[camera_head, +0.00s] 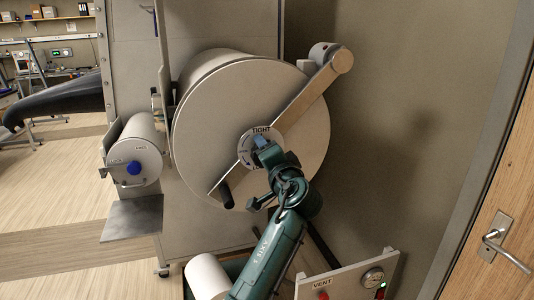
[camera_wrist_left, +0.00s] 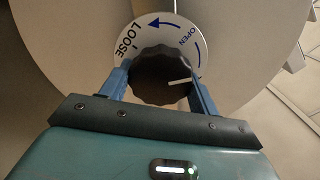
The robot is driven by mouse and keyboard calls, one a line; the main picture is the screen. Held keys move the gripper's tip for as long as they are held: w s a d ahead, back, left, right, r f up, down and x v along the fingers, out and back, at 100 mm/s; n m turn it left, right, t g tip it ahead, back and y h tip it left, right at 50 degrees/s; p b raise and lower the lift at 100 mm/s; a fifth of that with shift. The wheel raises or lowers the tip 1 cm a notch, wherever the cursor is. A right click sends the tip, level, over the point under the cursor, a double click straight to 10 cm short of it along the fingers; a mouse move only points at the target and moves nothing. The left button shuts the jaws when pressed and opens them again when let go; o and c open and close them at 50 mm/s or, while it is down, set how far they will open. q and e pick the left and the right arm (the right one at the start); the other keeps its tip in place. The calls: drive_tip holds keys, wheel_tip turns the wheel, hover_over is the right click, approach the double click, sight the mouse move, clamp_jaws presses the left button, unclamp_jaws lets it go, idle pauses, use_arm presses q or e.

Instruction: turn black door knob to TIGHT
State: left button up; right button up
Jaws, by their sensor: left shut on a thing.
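The black door knob (camera_wrist_left: 160,78) is a dark scalloped disc at the centre of a white dial (camera_wrist_left: 150,28). In the left wrist view the dial reads LOOSE and OPEN with blue arrows. A white mark on the knob points to the right there. My left gripper (camera_wrist_left: 160,84) is shut on the knob, its blue fingers on either side. In the head view the left gripper (camera_head: 264,144) covers most of the knob, and TIGHT shows at the top of the dial (camera_head: 262,130). My right gripper is in neither view.
The dial sits on a large round door (camera_head: 210,130) crossed by a diagonal bar (camera_head: 310,90) with a black handle (camera_head: 227,194) at its lower end. A smaller canister (camera_head: 134,160) with a blue knob is at left. A VENT panel (camera_head: 345,280) stands low at right.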

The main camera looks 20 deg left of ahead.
use_arm(q)
drive_tip(key=m, duration=0.5)
drive_tip(key=shift+r+m, duration=0.1)
drive_tip(key=shift+m, duration=0.2)
drive_tip(key=m, duration=0.4)
drive_tip(key=shift+m, duration=0.4)
drive_tip(key=o, duration=1)
drive_tip(key=shift+f, duration=0.2)
drive_tip(key=b+v, duration=0.2)
drive_tip(key=v, duration=1.1)
drive_tip(key=shift+b, duration=0.4)
